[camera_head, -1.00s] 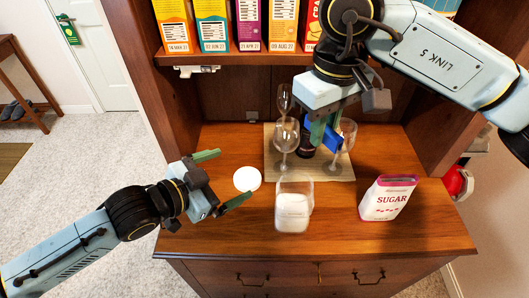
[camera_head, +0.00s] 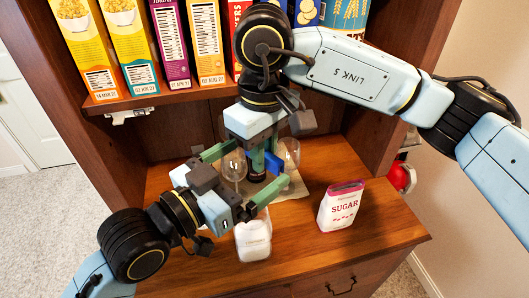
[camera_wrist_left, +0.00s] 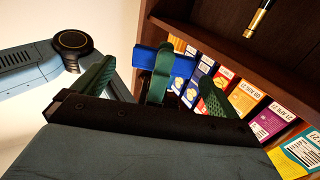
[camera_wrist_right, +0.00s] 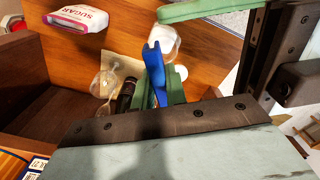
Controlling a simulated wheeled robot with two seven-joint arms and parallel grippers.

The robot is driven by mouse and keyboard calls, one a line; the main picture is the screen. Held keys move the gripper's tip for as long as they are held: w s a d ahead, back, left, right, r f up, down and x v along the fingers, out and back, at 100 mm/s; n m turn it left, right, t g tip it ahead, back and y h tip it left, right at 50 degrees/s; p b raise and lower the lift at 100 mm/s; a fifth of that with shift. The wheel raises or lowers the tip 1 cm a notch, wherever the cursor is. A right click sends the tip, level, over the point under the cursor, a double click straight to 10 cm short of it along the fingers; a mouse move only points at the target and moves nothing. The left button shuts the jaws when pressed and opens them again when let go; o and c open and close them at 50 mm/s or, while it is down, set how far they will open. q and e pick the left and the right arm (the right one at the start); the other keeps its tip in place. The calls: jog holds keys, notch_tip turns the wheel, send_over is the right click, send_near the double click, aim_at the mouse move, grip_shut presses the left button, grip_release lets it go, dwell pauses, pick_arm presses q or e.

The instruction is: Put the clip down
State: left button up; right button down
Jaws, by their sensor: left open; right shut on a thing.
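My right gripper (camera_head: 262,158) is shut on the blue clip (camera_head: 272,163), holding it above the counter in front of the glasses. The clip also shows in the right wrist view (camera_wrist_right: 153,65), between the green fingers, and in the left wrist view (camera_wrist_left: 182,66). My left gripper (camera_head: 240,180) is open beside the clip, its fingers on either side of the right gripper's tip area. In the left wrist view its two green fingers (camera_wrist_left: 157,90) are spread, with the clip beyond them. I cannot tell whether they touch it.
A sugar packet (camera_head: 340,207) stands at the right of the wooden counter (camera_head: 390,235). A clear canister with white contents (camera_head: 253,240) is at the front. Wine glasses (camera_head: 290,152) and a dark bottle stand on a mat (camera_head: 296,188). Cereal boxes (camera_head: 128,45) line the shelf above.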

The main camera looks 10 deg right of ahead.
aim_at(268, 153)
pick_arm(q)
jog(key=shift+x, duration=2.3)
jog(key=c, duration=0.9)
jog(key=shift+c, duration=0.7)
pick_arm(e)
jog(key=c, duration=1.3)
grip_release()
jog(key=shift+c, duration=0.2)
